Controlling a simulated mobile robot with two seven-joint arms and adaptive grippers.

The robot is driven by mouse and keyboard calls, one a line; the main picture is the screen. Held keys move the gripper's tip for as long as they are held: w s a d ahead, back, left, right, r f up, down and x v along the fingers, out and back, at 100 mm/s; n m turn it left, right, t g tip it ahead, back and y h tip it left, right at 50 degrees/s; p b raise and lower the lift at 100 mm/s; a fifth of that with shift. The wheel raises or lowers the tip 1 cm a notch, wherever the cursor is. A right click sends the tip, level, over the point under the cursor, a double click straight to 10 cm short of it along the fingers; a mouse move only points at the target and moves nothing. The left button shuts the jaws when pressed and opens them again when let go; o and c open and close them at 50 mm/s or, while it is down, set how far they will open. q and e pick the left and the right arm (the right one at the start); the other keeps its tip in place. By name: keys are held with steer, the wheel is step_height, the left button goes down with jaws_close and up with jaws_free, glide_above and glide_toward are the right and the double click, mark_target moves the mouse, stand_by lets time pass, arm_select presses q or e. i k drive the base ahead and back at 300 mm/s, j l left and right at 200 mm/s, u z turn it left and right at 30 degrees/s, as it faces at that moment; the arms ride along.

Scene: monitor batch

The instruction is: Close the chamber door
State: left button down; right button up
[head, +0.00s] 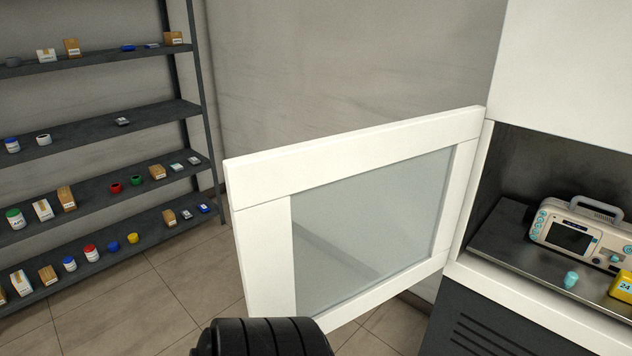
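The chamber door (262,191) is a white frame with a grey glass pane (365,225). It stands wide open, hinged on its right side at the white chamber (560,60) and swung out to the left. The chamber's dark interior (540,160) is exposed at the right. A black, ribbed, rounded part of my own arm shows at the bottom centre, in front of the door's lower edge. I cannot tell whether it touches the door. Neither gripper's fingers are in view.
Inside the chamber stand a beige monitor with a handle (578,235), a small teal item (571,279) and a yellow block (622,288). A dark shelf rack (75,134) with jars and boxes is at the left. The tiled floor (140,300) between rack and door is clear.

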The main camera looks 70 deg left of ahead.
mark_target(259, 184)
steer(key=k+j, duration=0.1)
steer(key=j, duration=0.35)
steer(key=k+j, duration=0.15)
steer(key=j, duration=0.3)
steer(key=k+j, duration=0.1)
steer(key=j, duration=0.35)
steer(key=k+j, duration=0.15)
steer(key=j, duration=0.3)
steer(key=k+j, duration=0.1)
steer(key=j, duration=0.35)
